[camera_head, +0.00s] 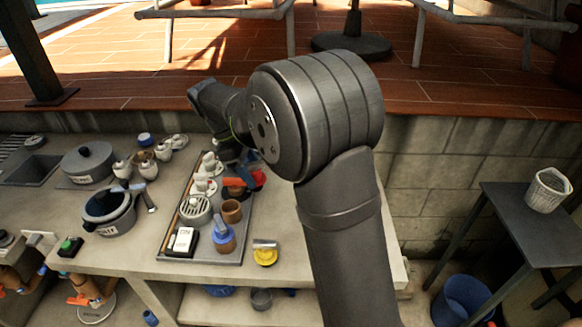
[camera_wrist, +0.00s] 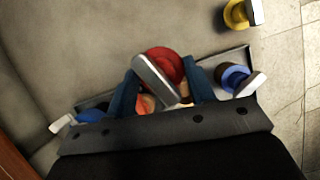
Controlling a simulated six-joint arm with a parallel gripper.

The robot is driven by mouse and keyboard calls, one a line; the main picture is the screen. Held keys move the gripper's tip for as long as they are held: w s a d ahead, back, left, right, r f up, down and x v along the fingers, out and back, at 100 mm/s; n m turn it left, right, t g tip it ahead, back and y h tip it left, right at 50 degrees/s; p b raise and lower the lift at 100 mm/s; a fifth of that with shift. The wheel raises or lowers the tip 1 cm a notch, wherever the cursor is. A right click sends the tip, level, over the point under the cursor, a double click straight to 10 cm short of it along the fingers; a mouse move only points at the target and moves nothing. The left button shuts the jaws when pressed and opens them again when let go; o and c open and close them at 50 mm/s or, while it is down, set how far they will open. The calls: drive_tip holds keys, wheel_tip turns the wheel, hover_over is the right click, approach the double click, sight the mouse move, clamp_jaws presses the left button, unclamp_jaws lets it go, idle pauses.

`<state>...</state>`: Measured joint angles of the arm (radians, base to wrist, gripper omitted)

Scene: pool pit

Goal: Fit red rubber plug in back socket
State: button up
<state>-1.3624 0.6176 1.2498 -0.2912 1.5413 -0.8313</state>
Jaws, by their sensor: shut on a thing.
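The red rubber plug (camera_wrist: 182,64) has a grey bar handle and shows between the blue fingers of my gripper (camera_wrist: 160,92) in the wrist view. The fingers are shut on its handle. In the head view the red plug (camera_head: 258,179) is partly hidden behind my gripper (camera_head: 238,178), near the back right of the dark tray (camera_head: 236,258). I cannot tell whether its underside touches anything. The back socket cannot be made out; my gripper and arm cover part of that area.
The tray holds white cups, a brown cup (camera_head: 232,211), a slotted round container (camera_head: 195,210) and a blue plug (camera_head: 223,238). A yellow plug (camera_head: 265,254) sits on the counter right of the tray. Two pots, one of them this lidded pot (camera_head: 88,162), stand at left.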

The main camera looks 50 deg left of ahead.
drive_tip(key=s+a+f+n, duration=0.2)
drive_tip(key=s+a+f, duration=0.1)
drive_tip(key=s, duration=0.3)
drive_tip(key=shift+s+a+f+y, duration=0.3)
drive_tip(key=shift+a+f, duration=0.1)
drive_tip(key=shift+f, duration=0.25)
drive_tip(key=shift+f+t, duration=0.3)
idle(1.0)
drive_tip(key=shift+f, duration=1.45)
drive_tip(key=shift+f, duration=0.3)
drive_tip(key=o, duration=1.2)
drive_tip(key=shift+r, duration=0.2)
